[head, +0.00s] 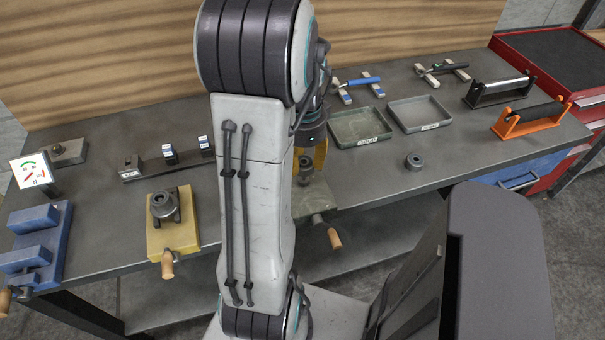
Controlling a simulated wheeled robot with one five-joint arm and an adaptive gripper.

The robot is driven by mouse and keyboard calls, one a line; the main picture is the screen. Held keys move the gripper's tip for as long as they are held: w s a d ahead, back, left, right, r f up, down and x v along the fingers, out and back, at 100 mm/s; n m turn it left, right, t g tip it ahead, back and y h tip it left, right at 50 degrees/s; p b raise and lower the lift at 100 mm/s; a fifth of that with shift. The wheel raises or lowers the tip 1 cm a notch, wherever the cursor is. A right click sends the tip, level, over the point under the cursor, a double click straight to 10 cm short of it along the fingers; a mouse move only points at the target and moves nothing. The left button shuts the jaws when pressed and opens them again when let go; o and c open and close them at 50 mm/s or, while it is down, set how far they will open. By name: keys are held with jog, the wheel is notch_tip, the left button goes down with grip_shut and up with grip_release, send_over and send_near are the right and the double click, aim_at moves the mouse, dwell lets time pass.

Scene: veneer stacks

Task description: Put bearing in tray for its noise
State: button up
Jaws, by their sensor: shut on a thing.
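My gripper (314,163) is mostly hidden behind my own arm, over the middle of the bench, with yellowish parts showing. It is shut on a dark round bearing (304,166), which shows only partly at the arm's right edge. A loose dark ring-shaped bearing (413,161) lies on the bench at right. Another dark ring part (162,204) sits on a yellow fixture with a wooden-handled crank. Two shallow labelled trays stand behind: a greenish one (338,136) and a greyer one (438,122) to its right. Both look empty; their labels are too small to read.
A dial sign (35,172) with green and red marks stands at the left, by a blue vise (36,240). A rail with small blocks (170,157) lies behind the yellow fixture. Black and orange holders (525,120) and tools stand at the right. Bench is clear around the loose bearing.

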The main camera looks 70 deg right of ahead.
jog(key=shift+r, duration=0.15)
jog(key=shift+r+p, duration=1.65)
jog(key=shift+r, duration=0.25)
